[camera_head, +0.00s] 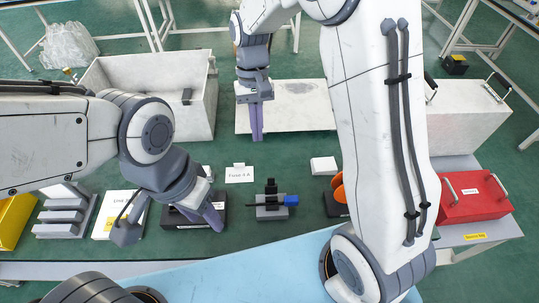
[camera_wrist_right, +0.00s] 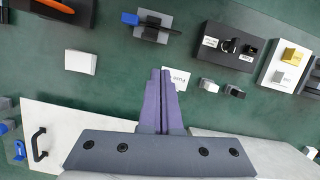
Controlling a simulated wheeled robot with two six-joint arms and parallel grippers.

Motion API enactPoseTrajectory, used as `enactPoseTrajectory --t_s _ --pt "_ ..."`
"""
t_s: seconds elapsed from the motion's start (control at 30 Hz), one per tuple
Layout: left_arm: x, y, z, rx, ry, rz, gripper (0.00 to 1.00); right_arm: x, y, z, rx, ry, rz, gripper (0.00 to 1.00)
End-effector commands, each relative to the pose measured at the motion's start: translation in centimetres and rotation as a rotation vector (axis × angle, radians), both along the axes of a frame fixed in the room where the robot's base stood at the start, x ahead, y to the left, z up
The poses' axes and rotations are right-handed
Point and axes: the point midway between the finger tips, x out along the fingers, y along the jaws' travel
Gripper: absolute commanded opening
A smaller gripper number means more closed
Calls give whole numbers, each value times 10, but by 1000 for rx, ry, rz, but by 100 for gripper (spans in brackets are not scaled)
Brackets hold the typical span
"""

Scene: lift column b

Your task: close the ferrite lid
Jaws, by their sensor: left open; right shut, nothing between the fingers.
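No label reading "ferrite" is legible. A flat, whitish panel (camera_head: 300,108) lies at the back middle, partly hidden by my right arm. In the right wrist view a white panel with a black handle (camera_wrist_right: 40,145) shows at lower left; it looks like the same one. To its left in the head view stands a white open-topped bin (camera_head: 110,98) with a small dark piece on its wall. My right gripper (camera_head: 257,138) is shut and empty, pointing down in front of the panel; it also shows in the wrist view (camera_wrist_right: 161,74). My left gripper (camera_head: 208,220) is open, low over the front bench.
A white box (camera_head: 470,128) with a black handle stands right of my right arm. A red case (camera_head: 474,198) is at far right. The green bench holds a "Fuse 4 A" card (camera_head: 239,174), a blue-ended tool on a stand (camera_head: 275,205), and a white block (camera_head: 323,166).

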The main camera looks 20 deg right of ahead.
Motion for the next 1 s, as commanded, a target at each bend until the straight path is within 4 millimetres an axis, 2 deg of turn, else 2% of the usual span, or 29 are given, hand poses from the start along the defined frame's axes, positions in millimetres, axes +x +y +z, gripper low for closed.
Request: enactPoseTrajectory --t_s 0.03,0.1,0.3,0.47,0.83,0.87,1.0 --pt "0 0 3 0 0 0 50 13 -12 -8 -6 26 -50 0" --pt "0 0 4 0 0 0 50 25 -23 -16 -11 49 -98 0" --pt "0 0 5 0 0 0 50 35 -38 -31 -18 78 -154 0" --pt "0 0 7 0 0 0 50 27 -36 -51 -19 81 -154 0" --pt "0 0 16 0 0 0 50 0 -31 -124 -19 81 -153 0" --pt "0 0 20 0 0 0 50 -5 -29 -118 -18 77 -152 0" --pt "0 0 25 0 0 0 50 -23 -26 -116 -18 76 -152 0"
